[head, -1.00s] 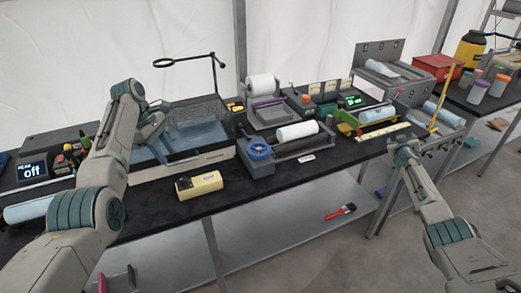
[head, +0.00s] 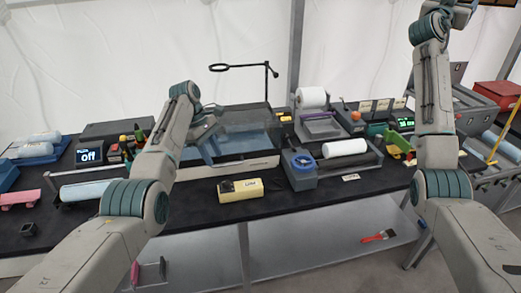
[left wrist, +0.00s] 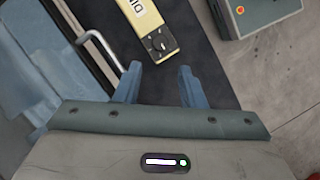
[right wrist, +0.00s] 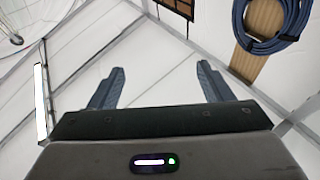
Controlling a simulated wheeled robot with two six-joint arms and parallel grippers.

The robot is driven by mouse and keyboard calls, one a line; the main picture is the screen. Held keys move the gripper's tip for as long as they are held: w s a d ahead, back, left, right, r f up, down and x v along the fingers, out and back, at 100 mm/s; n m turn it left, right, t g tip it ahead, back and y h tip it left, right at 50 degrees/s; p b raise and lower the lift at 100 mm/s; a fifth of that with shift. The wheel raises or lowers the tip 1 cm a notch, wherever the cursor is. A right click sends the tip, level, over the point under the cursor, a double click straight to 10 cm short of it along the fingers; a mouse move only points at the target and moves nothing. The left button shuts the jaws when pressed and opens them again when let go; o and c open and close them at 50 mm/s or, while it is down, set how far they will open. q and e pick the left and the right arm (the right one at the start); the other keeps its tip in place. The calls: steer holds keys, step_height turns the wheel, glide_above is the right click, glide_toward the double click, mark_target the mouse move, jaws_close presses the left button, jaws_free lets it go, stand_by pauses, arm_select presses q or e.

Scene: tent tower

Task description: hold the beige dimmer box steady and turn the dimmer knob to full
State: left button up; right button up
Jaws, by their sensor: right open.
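The beige dimmer box (head: 248,190) lies on the dark tabletop near the front edge, in the middle of the head view. Its dark dimmer knob (head: 227,187) is at the box's left end. In the left wrist view the box (left wrist: 143,14) and its knob (left wrist: 160,43) show just beyond the fingers. My left gripper (left wrist: 158,84) is open and empty, apart from the box; in the head view its arm reaches over the blue tray, and the fingertips are hard to make out there. My right gripper (right wrist: 158,86) is open and empty, raised high and facing the tent wall.
A small display (head: 89,153) reads "off" at the left. A water-filled tray (head: 240,138) stands behind the box.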

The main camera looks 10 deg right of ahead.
steer(key=s+a+r+m+g+h, duration=0.1)
steer(key=s+a+r+m, duration=0.25)
steer(key=r, duration=0.45)
steer(key=s+a+r+m+g, duration=0.2)
steer(key=s+a+r+m, duration=0.1)
steer(key=s+a+r, duration=0.3)
steer(key=w+a+f+y, duration=0.4)
steer(key=w+a+f, duration=0.1)
steer(key=f, duration=0.5)
steer(key=w+a+f+n+y, duration=0.1)
steer(key=w+a+f+y, duration=0.2)
steer(key=w+a+f, duration=0.45)
steer(key=w+a+f+y, duration=0.4)
steer(key=f, duration=0.7)
steer(key=g+y, duration=0.7)
steer(key=g, duration=0.3)
glide_above(260, 182)
step_height(260, 182, down, 31)
steer(key=shift+f, duration=0.2)
steer(key=shift+s+a+f, duration=0.1)
steer(key=shift+f, duration=0.25)
step_height(260, 182, down, 10)
steer(key=shift+f, duration=0.1)
